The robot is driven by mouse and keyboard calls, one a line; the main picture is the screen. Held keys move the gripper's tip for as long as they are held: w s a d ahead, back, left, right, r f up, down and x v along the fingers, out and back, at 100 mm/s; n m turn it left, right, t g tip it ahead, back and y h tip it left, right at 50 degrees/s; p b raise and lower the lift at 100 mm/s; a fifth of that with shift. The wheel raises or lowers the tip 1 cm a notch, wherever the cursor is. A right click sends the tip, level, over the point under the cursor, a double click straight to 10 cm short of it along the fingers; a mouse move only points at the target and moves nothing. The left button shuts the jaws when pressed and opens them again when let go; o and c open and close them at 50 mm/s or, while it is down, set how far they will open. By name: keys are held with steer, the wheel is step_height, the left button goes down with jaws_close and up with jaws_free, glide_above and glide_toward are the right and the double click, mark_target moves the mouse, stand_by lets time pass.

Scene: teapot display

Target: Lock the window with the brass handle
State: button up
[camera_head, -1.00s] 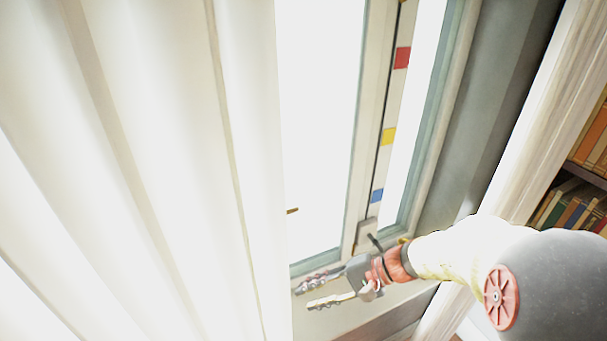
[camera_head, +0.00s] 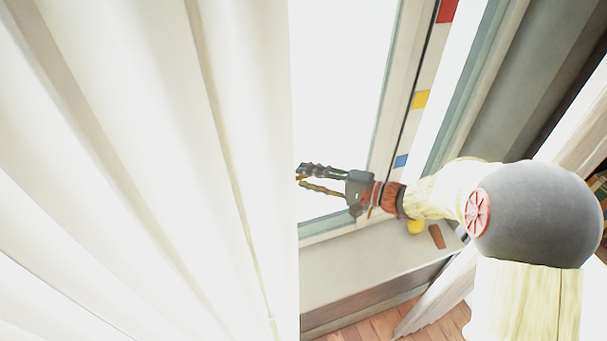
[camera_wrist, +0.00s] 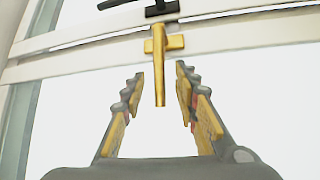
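The brass handle (camera_wrist: 158,70) shows in the wrist view on the white window frame (camera_wrist: 215,33). It has a short crosspiece at its top, and its lever points straight down in that picture. My gripper (camera_wrist: 159,76) is open, with one finger on each side of the lever and bright gaps between. In the head view my gripper (camera_head: 305,178) is level with the lower window pane, its fingertips beside the curtain edge. There the handle is mostly hidden, and I cannot tell it clearly from the fingers.
A white curtain (camera_head: 150,170) fills the left of the head view. A dark handle (camera_wrist: 150,6) sits above the brass one in the wrist view. A yellow thing (camera_head: 416,227) and a brown piece (camera_head: 437,236) are on the sill (camera_head: 350,268). A bookshelf stands at far right.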

steer(key=shift+x, duration=0.75)
steer(key=c, duration=0.3)
steer(key=c, duration=0.4)
steer(key=shift+f, duration=0.1)
jaws_close()
